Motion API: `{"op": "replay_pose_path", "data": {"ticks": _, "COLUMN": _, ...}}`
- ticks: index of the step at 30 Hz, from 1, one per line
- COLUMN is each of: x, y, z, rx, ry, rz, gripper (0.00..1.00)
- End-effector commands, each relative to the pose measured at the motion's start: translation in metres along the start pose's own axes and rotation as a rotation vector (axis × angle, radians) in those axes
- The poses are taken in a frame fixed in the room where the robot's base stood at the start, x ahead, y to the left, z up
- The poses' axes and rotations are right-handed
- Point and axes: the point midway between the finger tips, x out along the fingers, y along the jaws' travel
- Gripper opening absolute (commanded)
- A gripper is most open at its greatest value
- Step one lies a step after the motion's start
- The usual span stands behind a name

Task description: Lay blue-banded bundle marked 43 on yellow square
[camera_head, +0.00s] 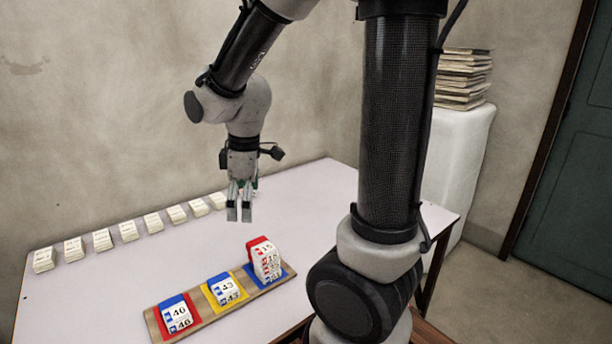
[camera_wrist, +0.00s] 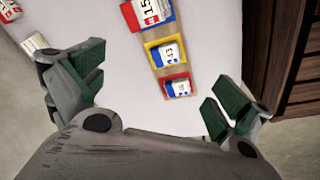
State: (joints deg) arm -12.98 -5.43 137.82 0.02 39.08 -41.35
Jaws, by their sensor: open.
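A white bundle with a blue band, marked 43 (camera_head: 226,286), lies on the yellow square (camera_head: 208,292), the middle of the board's three squares. It also shows in the wrist view (camera_wrist: 169,53), inside the yellow square's rim (camera_wrist: 148,48). My gripper (camera_head: 239,213) is open and empty, well above the table and apart from the bundle.
A blue-banded bundle marked 46 (camera_head: 176,315) sits on the red square (camera_head: 194,305). Red-banded bundles (camera_head: 266,262) are stacked on the blue square (camera_head: 284,271). Several white bundles (camera_head: 129,231) line the table's back edge. The table's middle (camera_head: 150,268) is clear.

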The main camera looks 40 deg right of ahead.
Motion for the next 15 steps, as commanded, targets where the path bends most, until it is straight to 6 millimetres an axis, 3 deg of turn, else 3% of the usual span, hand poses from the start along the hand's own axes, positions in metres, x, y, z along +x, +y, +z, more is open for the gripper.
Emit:
{"op": "replay_pose_path", "data": {"ticks": 1, "x": -0.027, "y": -0.002, "z": 0.019, "rx": 0.121, "ry": 0.029, "rz": 0.031, "gripper": 1.00}}
{"op": "replay_pose_path", "data": {"ticks": 6, "x": -0.087, "y": -0.024, "z": 0.079, "rx": 0.527, "ry": 0.105, "rz": 0.093, "gripper": 1.00}}
{"op": "replay_pose_path", "data": {"ticks": 10, "x": -0.113, "y": -0.044, "z": 0.112, "rx": 0.760, "ry": 0.158, "rz": 0.122, "gripper": 1.00}}
{"op": "replay_pose_path", "data": {"ticks": 15, "x": -0.124, "y": -0.060, "z": 0.133, "rx": 0.919, "ry": 0.193, "rz": 0.137, "gripper": 1.00}}
